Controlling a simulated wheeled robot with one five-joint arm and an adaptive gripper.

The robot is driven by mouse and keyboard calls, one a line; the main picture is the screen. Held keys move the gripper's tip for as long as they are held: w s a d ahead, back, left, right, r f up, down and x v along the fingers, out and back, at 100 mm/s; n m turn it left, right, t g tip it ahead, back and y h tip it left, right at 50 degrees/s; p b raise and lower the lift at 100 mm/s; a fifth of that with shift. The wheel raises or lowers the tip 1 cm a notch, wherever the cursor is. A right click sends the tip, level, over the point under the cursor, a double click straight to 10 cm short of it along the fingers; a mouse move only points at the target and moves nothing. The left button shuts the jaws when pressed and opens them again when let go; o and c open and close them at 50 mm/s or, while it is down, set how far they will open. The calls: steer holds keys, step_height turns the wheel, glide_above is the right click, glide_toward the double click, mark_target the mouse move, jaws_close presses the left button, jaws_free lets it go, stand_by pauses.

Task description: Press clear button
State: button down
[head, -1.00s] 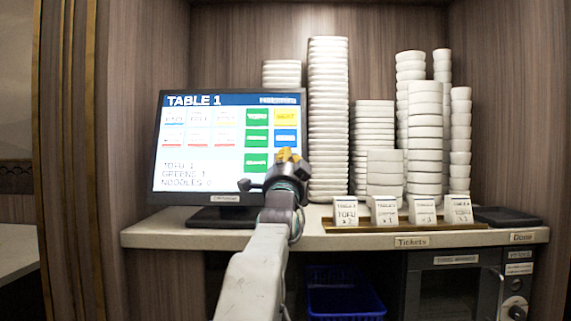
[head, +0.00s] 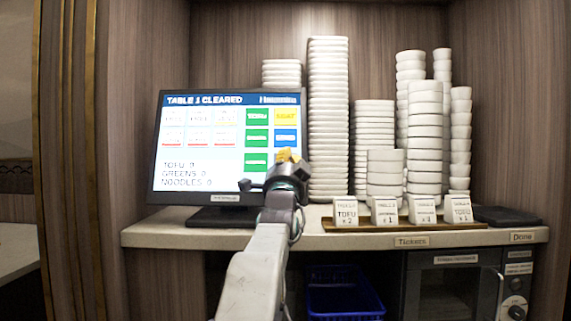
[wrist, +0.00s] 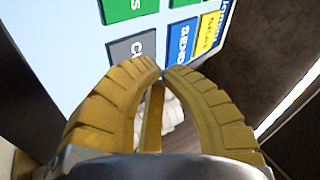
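The touchscreen (head: 205,183) stands on the counter at left, its header now reading "TABLE 1 CLEARED". Its lower lines list tofu, greens and noodles; greens and noodles appear to read 0. My gripper (head: 289,155) is in front of the screen's lower right part. In the wrist view my gripper (wrist: 162,71) has its yellow fingertips together with nothing between them. Just beyond the tips is a grey button (wrist: 132,48) whose label starts with "C"; the rest is hidden by a finger. Whether the tips touch the screen, I cannot tell.
A blue button (wrist: 181,42) and a yellow button (wrist: 209,31) lie near the tips. White bowl stacks (head: 328,120) stand right of the screen. Ticket cards (head: 346,213) line the counter's front (head: 270,240). A blue crate (head: 345,301) sits below.

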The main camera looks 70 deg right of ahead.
steer(key=shift+a, duration=0.1)
steer(key=shift+s+a+r+b, duration=0.25)
steer(key=shift+a+b, duration=0.2)
steer(key=shift+a, duration=0.15)
steer(key=shift+a, duration=0.1)
steer(key=shift+s+a+r+b, duration=0.25)
steer(key=shift+a+b, duration=0.2)
steer(key=shift+a, duration=0.3)
steer(key=shift+s+a+r+b, duration=0.2)
steer(key=shift+a+b, duration=0.25)
steer(key=shift+a, duration=0.25)
steer(key=shift+s+a+r+b, duration=0.25)
steer(key=shift+a+b, duration=0.2)
steer(key=shift+a, duration=0.3)
